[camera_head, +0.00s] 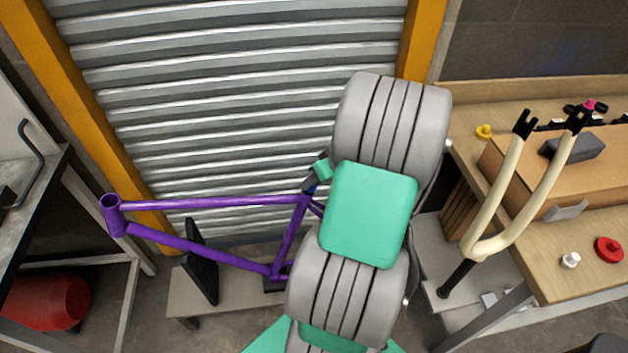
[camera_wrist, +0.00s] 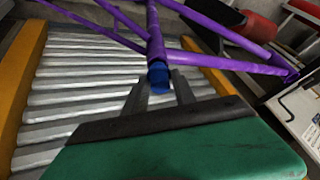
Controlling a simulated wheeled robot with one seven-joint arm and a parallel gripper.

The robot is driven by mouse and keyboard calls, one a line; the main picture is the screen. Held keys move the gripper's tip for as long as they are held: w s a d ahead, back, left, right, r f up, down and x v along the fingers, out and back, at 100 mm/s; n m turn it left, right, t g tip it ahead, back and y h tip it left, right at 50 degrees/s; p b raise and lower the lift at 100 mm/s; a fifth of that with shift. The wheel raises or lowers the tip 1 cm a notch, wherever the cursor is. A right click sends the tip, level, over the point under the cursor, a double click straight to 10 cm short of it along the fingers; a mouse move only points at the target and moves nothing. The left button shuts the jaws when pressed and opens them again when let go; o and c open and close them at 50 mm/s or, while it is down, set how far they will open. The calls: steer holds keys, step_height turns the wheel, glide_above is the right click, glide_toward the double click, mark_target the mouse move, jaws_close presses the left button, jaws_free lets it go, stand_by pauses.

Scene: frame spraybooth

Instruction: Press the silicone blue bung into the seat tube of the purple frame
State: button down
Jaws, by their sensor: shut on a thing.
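The purple frame (camera_head: 210,202) stands in front of the shutter, with its head tube at the left and its seat tube (camera_head: 290,237) at the right. It also shows in the wrist view (camera_wrist: 155,40). The blue bung (camera_wrist: 159,77) is at the open end of the seat tube, in line with it. How deep it sits in the tube, I cannot tell. My gripper (camera_wrist: 159,90) has its two dark fingers on either side of the bung and is shut on it. In the head view my gripper (camera_head: 310,184) is at the seat tube's top, and my arm partly hides that area.
A wooden bench (camera_head: 580,240) at the right holds a cream fork (camera_head: 520,210), a yellow piece (camera_head: 484,131), a white piece (camera_head: 571,260) and a red disc (camera_head: 609,249). A grey shutter (camera_head: 230,90) stands behind the frame. A red cylinder (camera_head: 45,300) lies at lower left.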

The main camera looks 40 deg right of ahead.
steer(key=shift+w+a+f+b, duration=0.1)
steer(key=shift+a+f+b, duration=0.1)
steer(key=shift+f+b, duration=0.45)
steer(key=c, duration=0.9)
jaws_free()
steer(key=shift+f, duration=0.1)
steer(key=shift+c, duration=0.2)
steer(key=v, duration=0.7)
steer(key=shift+s+r, duration=0.2)
steer(key=shift+r, duration=0.15)
